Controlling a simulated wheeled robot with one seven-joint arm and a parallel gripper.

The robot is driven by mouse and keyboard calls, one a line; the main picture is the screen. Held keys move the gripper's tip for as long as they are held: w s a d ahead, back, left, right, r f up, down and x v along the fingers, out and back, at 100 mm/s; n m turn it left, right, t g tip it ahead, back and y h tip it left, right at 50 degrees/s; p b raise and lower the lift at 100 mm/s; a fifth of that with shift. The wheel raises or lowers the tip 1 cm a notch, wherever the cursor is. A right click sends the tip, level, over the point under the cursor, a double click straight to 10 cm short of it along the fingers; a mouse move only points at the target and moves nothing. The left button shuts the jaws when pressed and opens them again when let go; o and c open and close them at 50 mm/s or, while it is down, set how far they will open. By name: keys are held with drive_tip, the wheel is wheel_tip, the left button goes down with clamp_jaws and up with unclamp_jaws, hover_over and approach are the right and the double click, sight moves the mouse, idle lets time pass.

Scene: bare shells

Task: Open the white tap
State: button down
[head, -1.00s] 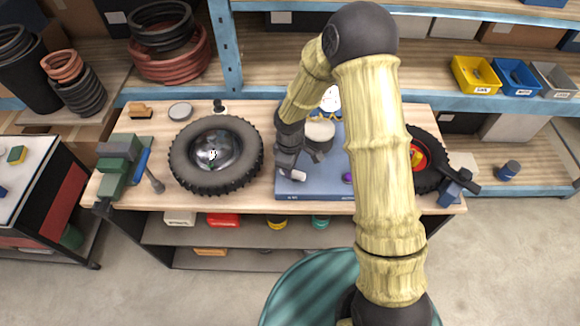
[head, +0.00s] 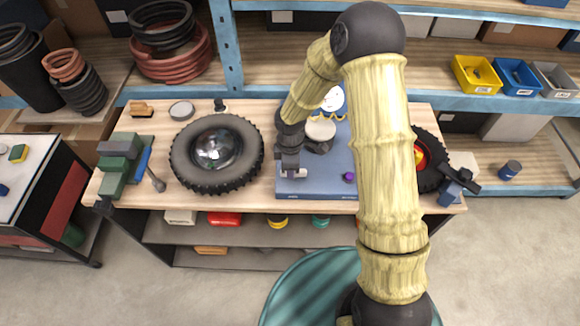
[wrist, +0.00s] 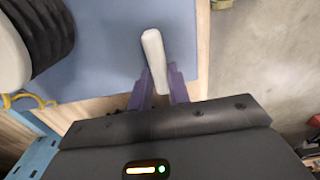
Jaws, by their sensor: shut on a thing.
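The white tap (wrist: 153,50) shows in the wrist view as a pale elongated handle over the blue board (wrist: 105,55). Its near end lies between the purple fingers of my gripper (wrist: 159,84), which is shut on it. In the head view my gripper (head: 290,168) points down over the front left part of the blue board (head: 318,188). A small bit of the white tap (head: 300,173) shows beside the fingers there. The tap's base is hidden.
A large tyre (head: 180,158) stands left of the board. A small purple knob (head: 348,177) sits on the board to the right. A pale round part on a dark base (head: 320,130) is behind my gripper. My arm hides the board's right side.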

drive_tip(key=c, duration=1.3)
unclamp_jaws()
drive_tip(key=shift+r, duration=0.1)
wheel_tip(320, 180, up, 17)
drive_tip(key=b, duration=0.2)
drive_tip(key=shift+r+b, duration=0.15)
drive_tip(key=shift+b, duration=0.2)
drive_tip(key=shift+d, duration=0.1)
